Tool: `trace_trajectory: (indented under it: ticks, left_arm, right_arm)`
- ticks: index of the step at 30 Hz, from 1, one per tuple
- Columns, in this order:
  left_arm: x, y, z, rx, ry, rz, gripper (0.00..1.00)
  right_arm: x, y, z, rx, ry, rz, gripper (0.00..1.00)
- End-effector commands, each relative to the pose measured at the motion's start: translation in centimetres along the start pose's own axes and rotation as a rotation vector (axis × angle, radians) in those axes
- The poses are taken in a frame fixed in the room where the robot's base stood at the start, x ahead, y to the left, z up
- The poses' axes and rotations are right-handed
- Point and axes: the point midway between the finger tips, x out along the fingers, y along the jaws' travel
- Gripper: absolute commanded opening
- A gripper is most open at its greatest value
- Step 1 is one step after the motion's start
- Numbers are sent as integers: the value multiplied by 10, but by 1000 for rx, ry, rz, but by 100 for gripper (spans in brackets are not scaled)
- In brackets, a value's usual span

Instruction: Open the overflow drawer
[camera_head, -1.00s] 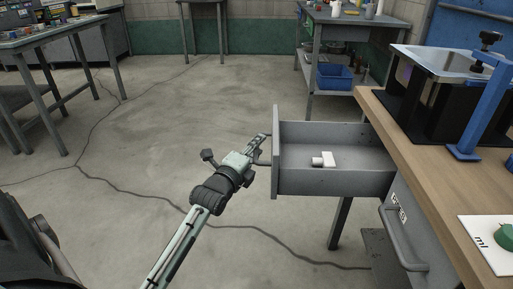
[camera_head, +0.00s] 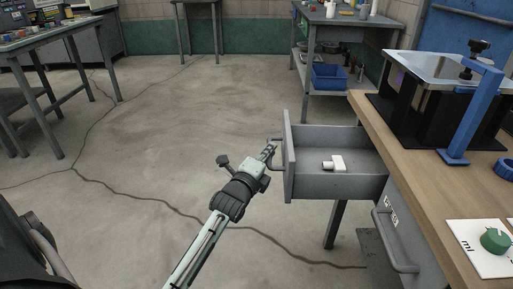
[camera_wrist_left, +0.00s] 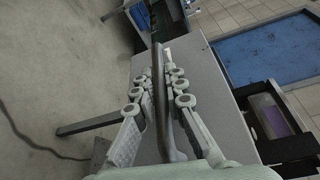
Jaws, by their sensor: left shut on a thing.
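A grey drawer (camera_head: 333,187) stands pulled out from the left side of the wooden-topped bench, its inside in view. I cannot read any label on its front. My left gripper (camera_head: 271,154) is shut on the drawer's handle (camera_head: 278,164), at the left of the drawer front. In the left wrist view the dark handle bar (camera_wrist_left: 160,95) runs between the two fingers (camera_wrist_left: 158,100), with the grey drawer front (camera_wrist_left: 205,85) beyond. A small white item (camera_head: 335,163) lies on the drawer floor. My right gripper is not in view.
The floor left of the drawer is clear.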

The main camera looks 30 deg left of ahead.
Motion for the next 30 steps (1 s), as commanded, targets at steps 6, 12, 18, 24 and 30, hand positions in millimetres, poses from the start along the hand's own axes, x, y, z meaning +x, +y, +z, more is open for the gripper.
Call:
trace_trajectory:
  ticks: [6, 12, 18, 24, 30]
  left_arm:
    - [2, -1, -6, 0, 1, 0, 0]
    - [2, -1, -6, 0, 1, 0, 19]
    - [2, -1, -6, 0, 0, 0, 32]
    - [1, -1, -5, 1, 0, -1, 32]
    - [-20, 0, -6, 1, 1, 1, 32]
  right_arm:
    - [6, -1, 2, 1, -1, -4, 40]
    - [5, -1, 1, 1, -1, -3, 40]
    - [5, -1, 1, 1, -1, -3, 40]
    - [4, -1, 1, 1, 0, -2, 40]
    - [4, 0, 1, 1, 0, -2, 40]
